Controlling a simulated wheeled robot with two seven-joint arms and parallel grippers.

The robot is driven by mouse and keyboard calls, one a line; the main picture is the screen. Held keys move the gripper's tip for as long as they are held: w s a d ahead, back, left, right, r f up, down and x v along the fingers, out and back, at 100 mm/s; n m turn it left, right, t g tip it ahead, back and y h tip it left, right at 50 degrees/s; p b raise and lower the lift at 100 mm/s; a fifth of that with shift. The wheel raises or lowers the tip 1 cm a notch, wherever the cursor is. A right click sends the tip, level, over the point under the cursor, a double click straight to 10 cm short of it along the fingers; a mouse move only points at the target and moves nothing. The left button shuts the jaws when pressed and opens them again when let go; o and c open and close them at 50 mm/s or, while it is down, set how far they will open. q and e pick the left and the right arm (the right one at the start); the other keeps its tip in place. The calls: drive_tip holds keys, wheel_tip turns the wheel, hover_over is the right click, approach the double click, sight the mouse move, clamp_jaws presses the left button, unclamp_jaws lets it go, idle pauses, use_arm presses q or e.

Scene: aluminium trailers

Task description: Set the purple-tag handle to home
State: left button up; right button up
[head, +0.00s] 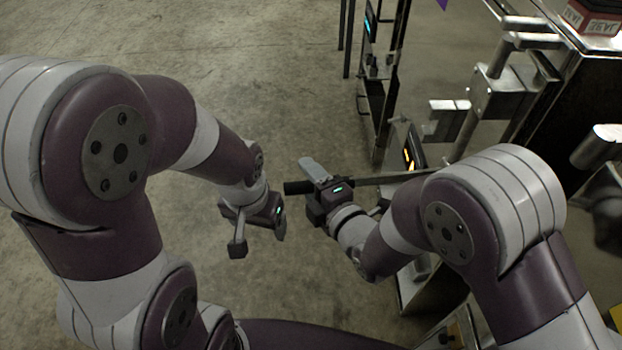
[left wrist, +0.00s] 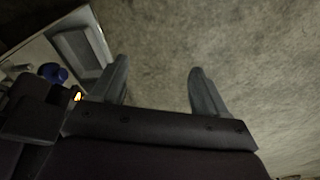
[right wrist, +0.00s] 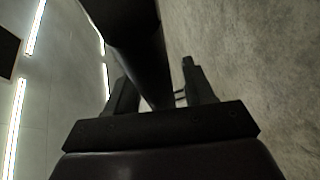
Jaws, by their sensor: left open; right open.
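A handle with a black grip (head: 297,187) and a metal bar (head: 392,178) sticks out to the left from the trailer side in the head view. My right gripper (head: 316,186) is at the grip end of this handle, jaws open. In the right wrist view the dark grip (right wrist: 135,45) passes between the open fingers; I cannot tell whether they touch it. A small purple patch (head: 442,4) shows at the top edge of the head view; I see no purple tag on this handle. My left gripper (head: 258,236) is open and empty, left of the handle above the floor.
A panel with an orange light (head: 408,155) stands by the handle's base. Another with a cyan light (head: 368,25) is farther back. Metal latch parts (head: 500,90) and a red box (head: 595,18) are at right. A blue knob (left wrist: 53,73) shows in the left wrist view. Floor at left is clear.

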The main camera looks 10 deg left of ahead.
clamp_jaws()
drive_tip(key=shift+w, duration=0.1)
